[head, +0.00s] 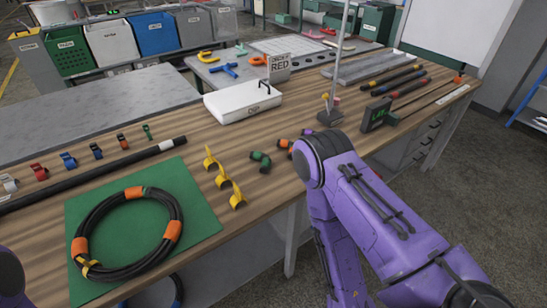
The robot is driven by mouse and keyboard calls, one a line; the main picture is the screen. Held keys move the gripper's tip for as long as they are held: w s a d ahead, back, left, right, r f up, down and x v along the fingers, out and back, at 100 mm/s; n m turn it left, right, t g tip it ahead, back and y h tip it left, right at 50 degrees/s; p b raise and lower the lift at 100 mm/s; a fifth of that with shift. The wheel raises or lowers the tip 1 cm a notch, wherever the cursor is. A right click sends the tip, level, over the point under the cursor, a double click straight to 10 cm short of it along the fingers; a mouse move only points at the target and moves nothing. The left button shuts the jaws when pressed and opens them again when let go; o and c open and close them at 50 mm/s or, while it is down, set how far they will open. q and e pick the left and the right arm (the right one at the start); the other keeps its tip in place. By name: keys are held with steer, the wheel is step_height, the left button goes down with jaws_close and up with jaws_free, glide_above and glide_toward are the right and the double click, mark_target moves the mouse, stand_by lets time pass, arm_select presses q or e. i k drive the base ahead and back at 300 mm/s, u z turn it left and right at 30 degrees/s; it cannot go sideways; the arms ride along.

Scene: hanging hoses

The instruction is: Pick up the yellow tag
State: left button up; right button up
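A small yellow piece (89,267) that looks like a tag sits at the lower left of a black hose coil (177,207), beside one of its orange bands. The coil lies flat on a green mat (200,228). Several yellow clip-like pieces stand in a row right of the mat, one of them here (237,196); I cannot tell if any is a tag. My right arm bends at the right of the view and runs down past the table's front edge; its gripper is out of view. Only a purple part of my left arm shows at the lower left corner; its gripper is out of view.
A long black hose (95,175) lies behind the mat, with small coloured clips behind it. The wood table's front edge (262,208) runs diagonally.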

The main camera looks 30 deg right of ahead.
mark_target(223, 176)
steer(key=z, duration=2.6)
steer(key=k, duration=1.65)
steer(key=u, duration=1.35)
